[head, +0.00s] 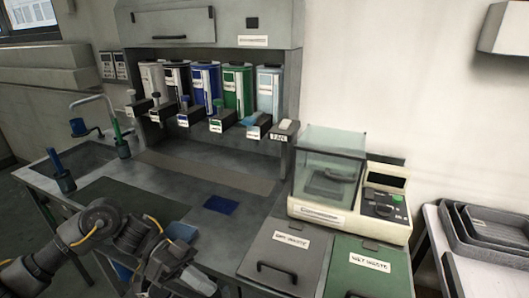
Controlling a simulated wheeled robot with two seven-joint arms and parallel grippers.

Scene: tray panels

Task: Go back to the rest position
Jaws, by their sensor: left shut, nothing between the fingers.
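My left arm comes in from the lower left and bends over the front of the grey workbench (165,213). Its gripper (190,283) is low at the bottom edge of the view, in front of the bench. The gripper is shut and empty; its fingertips are hard to make out. My right gripper is not in view.
Several coloured dispensers (237,88) stand in a cabinet at the back. A scale with a clear cover (330,165) sits at the right, behind two waste lids (285,255). A blue pad (220,205) lies mid-bench. Stacked trays (485,235) stand far right.

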